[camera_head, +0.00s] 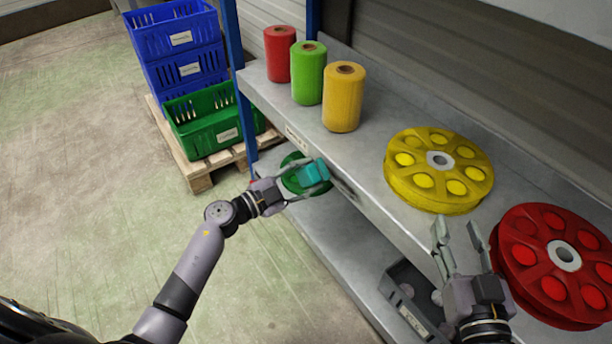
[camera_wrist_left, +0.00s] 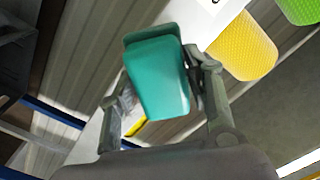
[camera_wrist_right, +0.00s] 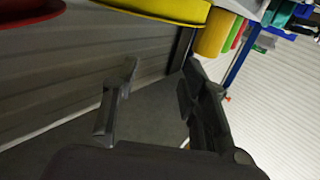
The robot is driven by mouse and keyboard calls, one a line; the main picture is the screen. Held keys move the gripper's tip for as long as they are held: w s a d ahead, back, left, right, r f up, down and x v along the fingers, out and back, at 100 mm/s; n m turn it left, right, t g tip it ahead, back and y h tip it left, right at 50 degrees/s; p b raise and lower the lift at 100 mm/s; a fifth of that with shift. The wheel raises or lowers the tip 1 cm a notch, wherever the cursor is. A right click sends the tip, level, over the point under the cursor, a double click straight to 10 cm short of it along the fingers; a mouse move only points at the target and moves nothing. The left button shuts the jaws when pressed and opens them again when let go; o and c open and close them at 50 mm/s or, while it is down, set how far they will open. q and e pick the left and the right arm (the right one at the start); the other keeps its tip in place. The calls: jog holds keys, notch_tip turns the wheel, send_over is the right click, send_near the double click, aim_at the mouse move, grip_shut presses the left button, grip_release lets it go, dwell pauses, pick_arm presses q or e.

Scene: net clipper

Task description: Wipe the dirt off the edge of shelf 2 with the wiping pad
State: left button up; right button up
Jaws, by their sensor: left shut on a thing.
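The teal wiping pad (camera_head: 312,172) is held in my left gripper (camera_head: 308,182), just in front of the shelf's front edge. In the left wrist view the pad (camera_wrist_left: 160,85) sits between the two fingers. The grey shelf (camera_head: 362,165) bears a pale label (camera_head: 297,138) on its edge; I cannot read the number. A dark dirt smudge (camera_head: 344,188) shows on the edge, right of the pad. I cannot tell whether the pad touches the edge. My right gripper (camera_head: 456,228) is open and empty, above the shelf's front edge near the reels.
Red (camera_head: 279,55), green (camera_head: 309,73) and yellow (camera_head: 343,98) spools stand on the shelf. A yellow reel (camera_head: 420,192) and a red reel (camera_head: 530,277) lie to the right. Below are a green reel (camera_head: 291,184) and a dark crate (camera_head: 398,300). Stacked crates (camera_head: 205,135) stand at the left.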

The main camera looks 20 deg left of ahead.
pick_arm(q)
jog(key=shift+w+d, duration=0.4)
jog(key=shift+w, duration=0.15)
pick_arm(e)
jog(key=shift+d+f+g, duration=0.15)
jog(key=shift+f+g, duration=0.15)
jog(key=shift+f, duration=0.2)
jog(key=shift+f, duration=0.1)
